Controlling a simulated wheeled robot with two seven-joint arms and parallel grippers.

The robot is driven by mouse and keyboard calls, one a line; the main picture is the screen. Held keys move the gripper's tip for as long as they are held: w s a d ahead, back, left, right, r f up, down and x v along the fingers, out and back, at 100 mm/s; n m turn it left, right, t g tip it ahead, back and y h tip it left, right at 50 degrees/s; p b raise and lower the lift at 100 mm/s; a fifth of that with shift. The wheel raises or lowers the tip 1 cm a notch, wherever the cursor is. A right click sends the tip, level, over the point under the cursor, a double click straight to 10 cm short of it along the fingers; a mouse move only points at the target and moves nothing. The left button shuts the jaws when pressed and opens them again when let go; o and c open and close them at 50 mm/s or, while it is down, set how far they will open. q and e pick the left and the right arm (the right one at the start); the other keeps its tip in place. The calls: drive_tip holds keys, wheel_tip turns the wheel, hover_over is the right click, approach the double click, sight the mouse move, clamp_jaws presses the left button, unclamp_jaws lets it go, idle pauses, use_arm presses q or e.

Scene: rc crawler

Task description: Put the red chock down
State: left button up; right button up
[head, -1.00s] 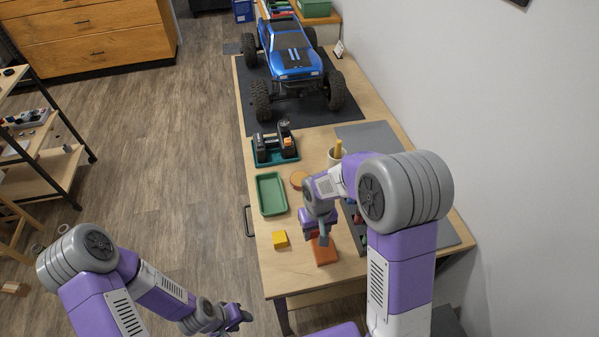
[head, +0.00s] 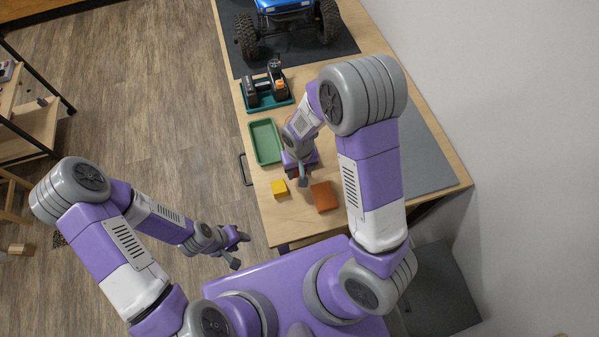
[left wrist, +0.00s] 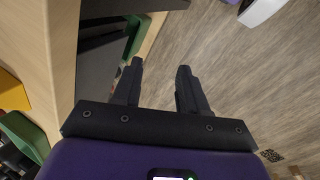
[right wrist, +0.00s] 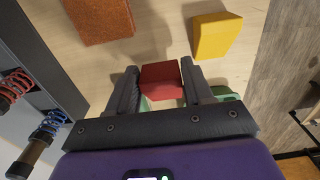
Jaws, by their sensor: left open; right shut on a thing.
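The red chock (right wrist: 160,82) is between the fingertips of my right gripper (right wrist: 162,88) in the right wrist view. In the head view my right gripper (head: 302,180) is over the wooden table, between the green tray and the yellow and orange blocks. The chock is mostly hidden there by the gripper. I cannot tell whether its underside touches the table. My left gripper (left wrist: 157,75) is open and empty, with its fingers apart. In the head view my left gripper (head: 240,250) is over the floor, left of the table's front corner.
A yellow block (head: 279,188) and an orange-brown block (head: 323,197) lie close to the right gripper. A green tray (head: 265,142) is behind it. A teal tray (head: 268,102) holds dark items. The blue crawler (head: 283,5) stands farther back. A grey mat (head: 425,160) lies right.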

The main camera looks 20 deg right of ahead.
drive_tip(key=shift+f+b, duration=0.35)
drive_tip(key=shift+f, duration=1.35)
drive_tip(key=shift+f, duration=0.15)
drive_tip(key=o, duration=1.1)
